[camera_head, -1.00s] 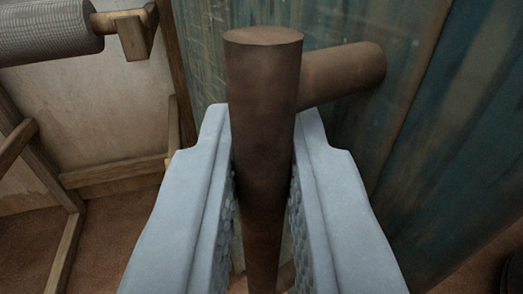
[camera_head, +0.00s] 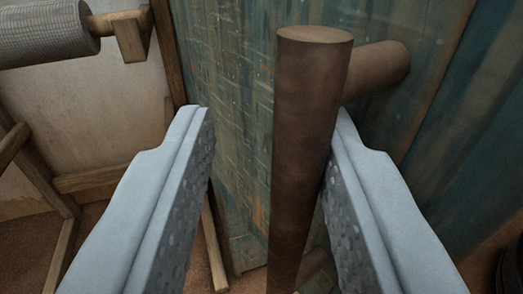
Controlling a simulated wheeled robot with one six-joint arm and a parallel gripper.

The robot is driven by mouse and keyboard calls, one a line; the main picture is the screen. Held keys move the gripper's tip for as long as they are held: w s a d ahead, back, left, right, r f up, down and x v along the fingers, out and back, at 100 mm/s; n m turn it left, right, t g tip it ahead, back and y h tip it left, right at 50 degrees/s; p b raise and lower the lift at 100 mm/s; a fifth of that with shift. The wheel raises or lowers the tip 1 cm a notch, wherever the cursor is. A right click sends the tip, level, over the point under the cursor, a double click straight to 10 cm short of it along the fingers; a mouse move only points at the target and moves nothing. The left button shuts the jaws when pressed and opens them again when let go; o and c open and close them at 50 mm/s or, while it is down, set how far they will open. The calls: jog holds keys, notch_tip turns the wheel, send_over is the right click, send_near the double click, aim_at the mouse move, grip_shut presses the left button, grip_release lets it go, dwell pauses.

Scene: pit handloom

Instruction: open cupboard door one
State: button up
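The cupboard door (camera_head: 240,120) is a worn blue-green panel that fills the middle of the view behind my gripper. Its handle (camera_head: 308,130) is a brown upright round bar, joined to the cupboard by a short round post at the top right. My gripper (camera_head: 268,125) is open, with its two grey fingers on either side of the bar. The bar is close to the right finger, perhaps touching it. A clear gap lies between the bar and the left finger. The lower end of the bar is partly hidden.
A wooden frame (camera_head: 70,185) stands at the left, with a grey cloth roller (camera_head: 45,35) at its top. A pale wall is behind it. Brown floor shows at the lower left. Another blue-green panel (camera_head: 470,130) is at the right.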

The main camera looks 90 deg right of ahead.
jog(key=a, duration=1.7)
jog(key=shift+s+a, duration=0.2)
jog(key=shift+s, duration=0.25)
